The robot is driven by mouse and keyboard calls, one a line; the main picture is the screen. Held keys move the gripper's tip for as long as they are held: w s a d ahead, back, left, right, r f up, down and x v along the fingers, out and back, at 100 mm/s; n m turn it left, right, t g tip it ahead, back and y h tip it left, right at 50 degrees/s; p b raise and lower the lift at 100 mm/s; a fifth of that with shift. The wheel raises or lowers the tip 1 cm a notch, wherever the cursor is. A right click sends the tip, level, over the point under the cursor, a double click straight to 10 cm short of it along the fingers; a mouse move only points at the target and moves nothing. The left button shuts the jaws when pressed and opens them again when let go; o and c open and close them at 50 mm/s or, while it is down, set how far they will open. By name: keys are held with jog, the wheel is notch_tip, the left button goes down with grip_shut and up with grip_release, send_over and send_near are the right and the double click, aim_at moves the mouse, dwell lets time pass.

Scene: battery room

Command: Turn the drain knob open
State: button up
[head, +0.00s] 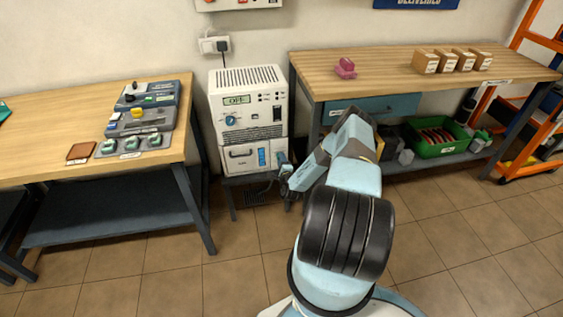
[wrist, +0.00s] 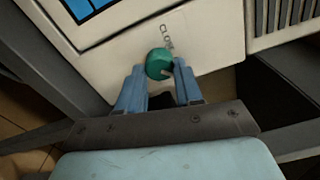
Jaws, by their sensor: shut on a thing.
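The drain knob (wrist: 158,62) is small, round and teal, on the pale lower panel of the white machine (head: 248,105). Printed lettering beginning "CLO" shows just above the knob in the wrist view. My gripper (wrist: 160,73) has its two blue fingers on either side of the knob and is shut on it. In the head view my gripper (head: 284,168) reaches the lower right side of the machine, and the knob is hidden there.
A wooden bench (head: 50,130) with device boxes stands left. Another bench (head: 400,65) on the right holds a pink object (head: 345,68) and several small cartons. A green crate (head: 438,148) sits on its lower shelf. The tiled floor in front is clear.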

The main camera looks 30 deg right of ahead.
jog(key=shift+s+d+f, duration=0.15)
jog(key=shift+f, duration=0.05)
jog(key=o, duration=1)
jog(key=shift+r, duration=0.1)
jog(key=shift+o, duration=0.2)
jog(key=v, duration=1.3)
jog(key=shift+s+a, duration=0.2)
jog(key=shift+s, duration=0.1)
